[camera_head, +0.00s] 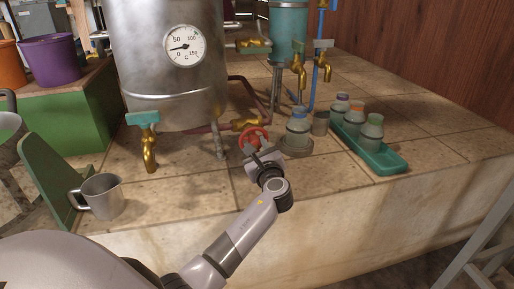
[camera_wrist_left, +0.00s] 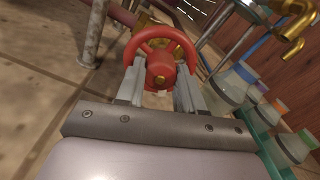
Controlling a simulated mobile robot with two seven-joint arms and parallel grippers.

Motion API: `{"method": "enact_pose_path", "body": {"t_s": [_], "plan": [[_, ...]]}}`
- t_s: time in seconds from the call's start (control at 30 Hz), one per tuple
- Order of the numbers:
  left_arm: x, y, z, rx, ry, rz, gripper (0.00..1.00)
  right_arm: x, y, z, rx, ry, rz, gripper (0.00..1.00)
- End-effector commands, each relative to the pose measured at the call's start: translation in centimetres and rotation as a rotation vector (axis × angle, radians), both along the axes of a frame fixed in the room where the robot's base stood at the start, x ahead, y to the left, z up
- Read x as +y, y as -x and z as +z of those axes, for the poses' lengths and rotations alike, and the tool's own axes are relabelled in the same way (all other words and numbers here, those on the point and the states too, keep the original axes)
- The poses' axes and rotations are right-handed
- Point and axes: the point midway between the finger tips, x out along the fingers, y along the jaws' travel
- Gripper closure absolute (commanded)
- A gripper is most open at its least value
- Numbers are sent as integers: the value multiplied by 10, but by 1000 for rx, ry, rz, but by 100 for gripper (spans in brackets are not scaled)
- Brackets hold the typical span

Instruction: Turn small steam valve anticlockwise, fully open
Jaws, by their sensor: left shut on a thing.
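The small steam valve has a red handwheel (camera_head: 252,138) on a brass body (camera_head: 243,125), low on the bench between the steel still (camera_head: 165,60) and the bottles. In the left wrist view the red handwheel (camera_wrist_left: 160,52) sits upright between the two fingers. My right gripper is not in view.
A bottle (camera_head: 298,128) stands on a round base right of the gripper. A green tray (camera_head: 385,160) with several bottles is further right. A metal mug (camera_head: 102,196) stands at the left. Brass taps (camera_head: 149,150) jut out over the bench. Bare tiles lie in front.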

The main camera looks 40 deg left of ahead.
Motion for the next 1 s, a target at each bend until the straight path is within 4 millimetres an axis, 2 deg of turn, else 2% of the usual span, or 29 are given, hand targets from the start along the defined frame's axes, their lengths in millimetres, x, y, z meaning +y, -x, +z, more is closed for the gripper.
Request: {"method": "enact_pose_path", "body": {"t_s": [0.13, 0.17, 0.2, 0.23, 0.57, 0.83, 1.0], "plan": [[-1, 1, -2, 4, 3, 0, 94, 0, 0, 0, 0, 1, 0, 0], [-1, 1, -2, 4, 3, 0, 57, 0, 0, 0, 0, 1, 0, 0], [-1, 1, -2, 4, 3, 0, 44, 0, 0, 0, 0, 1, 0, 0], [-1, 0, -2, 4, 2, 0, 37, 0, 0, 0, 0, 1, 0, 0], [-3, 2, 0, 3, 0, -1, 37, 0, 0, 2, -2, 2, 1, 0], [-33, 28, 1, 5, 2, -2, 37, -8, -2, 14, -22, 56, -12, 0], [-50, 42, 0, 3, 2, 0, 37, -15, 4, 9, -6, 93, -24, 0]]}}
